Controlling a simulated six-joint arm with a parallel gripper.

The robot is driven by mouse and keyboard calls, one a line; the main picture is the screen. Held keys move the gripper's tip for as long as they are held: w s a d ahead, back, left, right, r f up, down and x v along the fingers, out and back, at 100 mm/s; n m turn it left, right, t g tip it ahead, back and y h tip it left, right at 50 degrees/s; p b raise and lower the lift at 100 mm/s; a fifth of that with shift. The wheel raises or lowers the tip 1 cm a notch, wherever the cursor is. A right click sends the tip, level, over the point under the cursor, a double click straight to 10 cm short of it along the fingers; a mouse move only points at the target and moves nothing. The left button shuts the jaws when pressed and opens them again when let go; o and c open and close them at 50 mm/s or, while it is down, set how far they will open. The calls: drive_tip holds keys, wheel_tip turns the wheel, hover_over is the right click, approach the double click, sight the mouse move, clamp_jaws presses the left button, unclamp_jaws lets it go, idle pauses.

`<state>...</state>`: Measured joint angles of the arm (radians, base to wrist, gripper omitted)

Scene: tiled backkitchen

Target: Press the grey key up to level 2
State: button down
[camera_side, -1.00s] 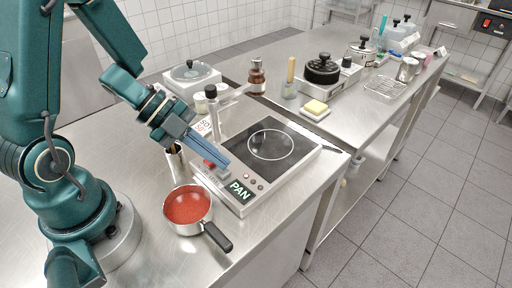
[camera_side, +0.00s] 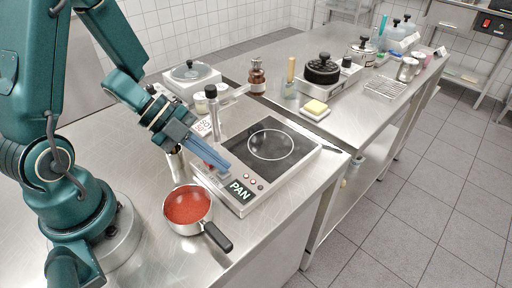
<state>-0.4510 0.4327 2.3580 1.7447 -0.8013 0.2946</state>
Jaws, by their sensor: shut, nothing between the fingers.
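The hotplate (camera_side: 296,160) has a black glass top with a white ring and a metal control strip along its near left edge. A dark "PAN" label (camera_side: 241,191) and small red-and-white round marks sit at the strip's front end. My gripper (camera_side: 226,168) is shut and empty, its blue fingers angled down over the control strip. The tips are at or just above the strip; I cannot tell whether they touch it. A small red part shows beside the fingers, mostly covered. I cannot make out the grey key or any level reading; the fingers hide that part of the strip.
A saucepan of red sauce (camera_side: 187,206) stands just in front of the hotplate, its black handle toward the viewer. A black-capped upright (camera_side: 213,112) stands close behind my gripper. A sponge (camera_side: 316,107) and a black pot (camera_side: 322,70) are farther back. The front right counter is clear.

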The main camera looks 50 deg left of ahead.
sight(218, 171)
drive_tip(key=shift+r, duration=0.9)
drive_tip(key=shift+r, duration=2.5)
